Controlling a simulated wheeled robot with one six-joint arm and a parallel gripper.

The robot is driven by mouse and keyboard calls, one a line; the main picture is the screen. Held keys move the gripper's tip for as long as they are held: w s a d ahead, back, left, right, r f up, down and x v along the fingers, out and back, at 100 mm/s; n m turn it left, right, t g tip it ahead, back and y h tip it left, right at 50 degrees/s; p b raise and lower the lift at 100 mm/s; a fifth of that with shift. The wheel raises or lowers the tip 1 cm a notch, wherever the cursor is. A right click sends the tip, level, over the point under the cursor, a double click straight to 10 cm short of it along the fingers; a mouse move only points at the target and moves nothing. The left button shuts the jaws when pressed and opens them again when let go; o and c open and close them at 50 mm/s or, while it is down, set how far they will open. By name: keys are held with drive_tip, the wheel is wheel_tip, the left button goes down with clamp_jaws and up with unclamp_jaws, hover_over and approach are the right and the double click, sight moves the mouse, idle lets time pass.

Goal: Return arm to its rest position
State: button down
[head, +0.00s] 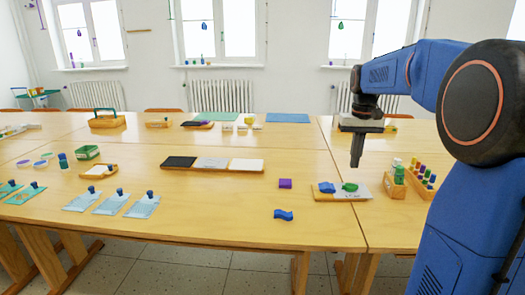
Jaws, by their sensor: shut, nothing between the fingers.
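My blue arm comes in from the right of the head view. My gripper (357,163) points down above the wooden table (225,215), on the right side. Its fingers are shut with nothing between them, and it hangs clear of the tabletop. A board (330,195) with a blue piece (327,187) and a green piece (350,187) on it lies near and below the gripper.
A purple block (285,184) and a blue wavy piece (284,215) lie left of the board. Wooden racks of small bottles (395,182) and colored pegs (422,178) stand right of the gripper. A long three-part tray (212,163) lies mid-table. The front middle is mostly clear.

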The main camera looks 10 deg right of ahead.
drive_tip(key=s+a+f+n+t, duration=0.1)
drive_tip(key=s+a+f, duration=0.3)
drive_tip(key=s, duration=0.6)
drive_tip(key=s+a+f+n+t, duration=0.1)
drive_tip(key=s+a+f+t, duration=0.1)
drive_tip(key=s+a, duration=0.4)
drive_tip(key=s+a+f+n+t, duration=0.1)
drive_tip(key=s+a+f, duration=0.4)
drive_tip(key=s, duration=0.9)
drive_tip(key=shift+a+f+t, duration=0.35)
drive_tip(key=shift+t, duration=0.05)
